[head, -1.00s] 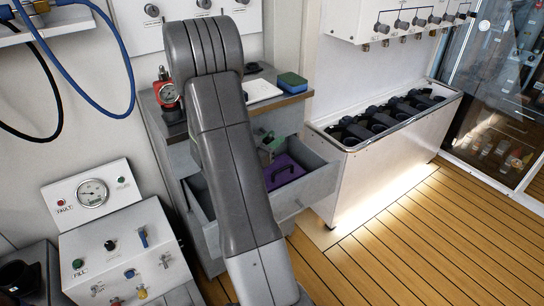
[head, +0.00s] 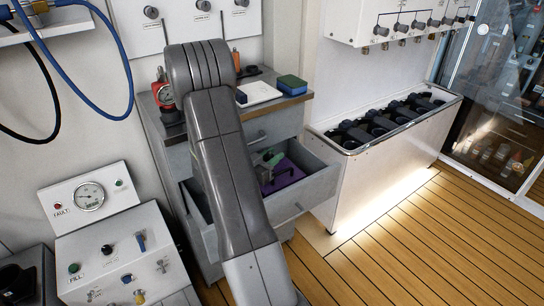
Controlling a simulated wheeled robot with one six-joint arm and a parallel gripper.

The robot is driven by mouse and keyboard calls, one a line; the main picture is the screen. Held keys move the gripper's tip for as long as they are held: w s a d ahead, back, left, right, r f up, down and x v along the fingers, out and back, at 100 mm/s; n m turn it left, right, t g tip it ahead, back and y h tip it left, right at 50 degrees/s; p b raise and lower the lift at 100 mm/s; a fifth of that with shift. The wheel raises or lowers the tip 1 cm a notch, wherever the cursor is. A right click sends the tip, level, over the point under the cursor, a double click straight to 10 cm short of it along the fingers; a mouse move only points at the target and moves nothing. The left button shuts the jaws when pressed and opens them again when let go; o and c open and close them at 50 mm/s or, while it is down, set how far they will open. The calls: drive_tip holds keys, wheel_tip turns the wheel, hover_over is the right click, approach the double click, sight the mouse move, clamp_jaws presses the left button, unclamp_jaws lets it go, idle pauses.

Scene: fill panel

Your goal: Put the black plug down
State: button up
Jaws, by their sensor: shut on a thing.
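My arm crosses the middle of the head view and hides part of the open drawer (head: 318,178). Part of my gripper (head: 268,168), grey and green, shows just right of the arm, inside the drawer's outline and in front of a purple thing (head: 289,176). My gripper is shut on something. The black plug cannot be made out clearly; it is small and largely hidden at the gripper. I cannot tell whether it touches the drawer or the purple thing.
A white trough (head: 385,150) with several black items stands right. A fill panel (head: 125,255) stands front left. The wooden floor is clear.

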drive_tip(key=o, duration=1)
drive_tip(key=shift+r+p, duration=0.6)
drive_tip(key=shift+p, duration=0.05)
drive_tip(key=v, duration=1.2)
drive_tip(key=shift+f, duration=0.15)
drive_tip(key=x, duration=0.8)
drive_tip(key=b+x, duration=0.1)
drive_tip(key=x, duration=0.3)
drive_tip(key=shift+f, duration=0.65)
drive_tip(key=shift+r, duration=0.55)
